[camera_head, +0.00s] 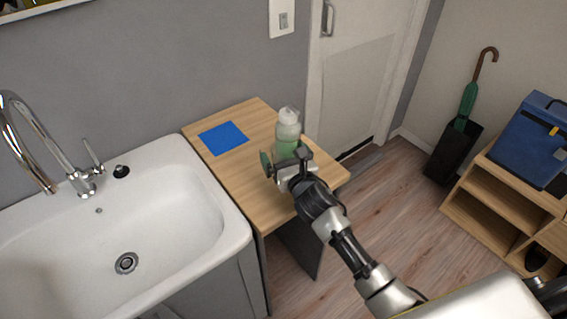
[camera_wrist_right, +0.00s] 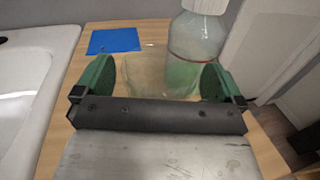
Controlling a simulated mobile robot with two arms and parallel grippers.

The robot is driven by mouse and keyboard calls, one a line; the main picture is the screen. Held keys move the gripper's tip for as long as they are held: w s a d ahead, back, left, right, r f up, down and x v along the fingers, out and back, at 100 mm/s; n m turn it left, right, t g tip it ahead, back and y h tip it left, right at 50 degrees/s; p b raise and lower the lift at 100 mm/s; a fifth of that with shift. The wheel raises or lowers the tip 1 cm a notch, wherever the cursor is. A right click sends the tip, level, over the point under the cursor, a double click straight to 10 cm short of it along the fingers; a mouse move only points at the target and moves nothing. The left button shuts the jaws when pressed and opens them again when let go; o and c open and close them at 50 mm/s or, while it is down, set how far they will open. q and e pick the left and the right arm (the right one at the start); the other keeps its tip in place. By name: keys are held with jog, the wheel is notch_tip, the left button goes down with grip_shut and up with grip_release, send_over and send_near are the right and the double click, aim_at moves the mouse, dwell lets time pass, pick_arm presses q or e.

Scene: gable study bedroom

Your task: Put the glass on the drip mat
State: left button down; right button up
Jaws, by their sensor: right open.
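The glass (camera_wrist_right: 145,76) is clear and faint in the right wrist view, standing on the wooden table between the green finger pads. I cannot make it out clearly in the head view. My right gripper (camera_head: 285,158) is open, with its fingers (camera_wrist_right: 156,82) on either side of the glass; whether they touch it I cannot tell. The drip mat appears to be the flat blue square (camera_head: 223,138) on the table, left of and beyond the gripper. It also shows bare at the upper left of the right wrist view (camera_wrist_right: 115,41). My left gripper is not in view.
A clear bottle with green liquid (camera_head: 288,125) stands close behind the right gripper, near the right finger in the wrist view (camera_wrist_right: 196,48). The wooden table (camera_head: 246,186) has free room around the mat. A white sink (camera_head: 150,220) with a faucet adjoins its left side.

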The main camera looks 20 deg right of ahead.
jog(key=shift+s, duration=0.1)
jog(key=shift+c, duration=0.3)
jog(key=shift+r, duration=0.1)
jog(key=c, duration=1.1)
